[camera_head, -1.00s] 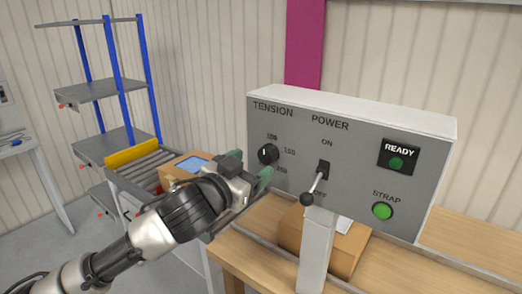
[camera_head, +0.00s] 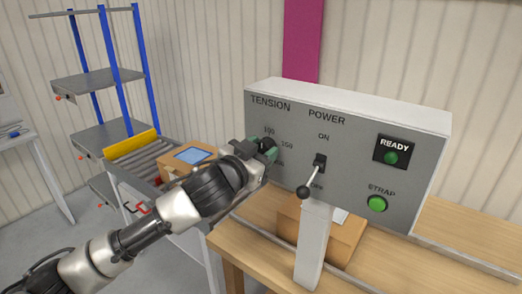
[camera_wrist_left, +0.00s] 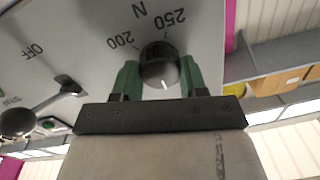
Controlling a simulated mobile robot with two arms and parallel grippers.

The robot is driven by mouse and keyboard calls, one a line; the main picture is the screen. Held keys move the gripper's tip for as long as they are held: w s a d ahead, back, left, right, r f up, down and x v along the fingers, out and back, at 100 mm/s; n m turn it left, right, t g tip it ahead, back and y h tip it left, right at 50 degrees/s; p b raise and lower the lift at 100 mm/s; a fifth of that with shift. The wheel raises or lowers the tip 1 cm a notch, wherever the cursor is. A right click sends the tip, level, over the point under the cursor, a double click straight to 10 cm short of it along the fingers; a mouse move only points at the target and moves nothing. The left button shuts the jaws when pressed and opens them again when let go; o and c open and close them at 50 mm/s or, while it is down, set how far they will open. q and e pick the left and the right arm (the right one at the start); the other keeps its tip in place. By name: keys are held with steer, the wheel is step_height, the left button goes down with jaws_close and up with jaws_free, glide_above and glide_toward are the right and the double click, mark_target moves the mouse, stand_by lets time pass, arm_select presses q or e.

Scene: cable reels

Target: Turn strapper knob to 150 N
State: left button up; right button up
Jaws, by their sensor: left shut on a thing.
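The black tension knob (camera_head: 268,143) is on the left part of the grey strapper panel (camera_head: 348,190), largely covered by my gripper in the head view. The left wrist view shows the round knob (camera_wrist_left: 158,64) with a white pointer mark toward the bottom of that picture, away from the printed 200 and 250. My left gripper (camera_head: 264,147) is shut on the knob; its green fingers lie on both sides of it in the left wrist view (camera_wrist_left: 160,78). Some scale numbers are too small or hidden to read. My right gripper is not in view.
The power lever (camera_head: 309,178) hangs down toward OFF, right of the knob. A green READY lamp (camera_head: 391,158) and green STRAP button (camera_head: 377,204) are farther right. A cardboard box (camera_head: 335,237) sits under the panel. A roller conveyor (camera_head: 150,160) stands behind my arm.

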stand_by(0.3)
arm_select(q)
steer(key=m+p, duration=0.1)
steer(key=m, duration=0.2)
steer(key=m+p, duration=0.1)
steer(key=m, duration=0.2)
steer(key=shift+m, duration=0.4)
steer(key=m+p, duration=0.1)
steer(key=m, duration=0.2)
steer(key=shift+m+h, duration=0.3)
steer(key=shift+f+m+p, duration=0.15)
steer(key=shift+m+p, duration=0.5)
steer(key=shift+m, duration=1.15)
steer(key=o, duration=0.9)
steer(key=shift+s, duration=0.1)
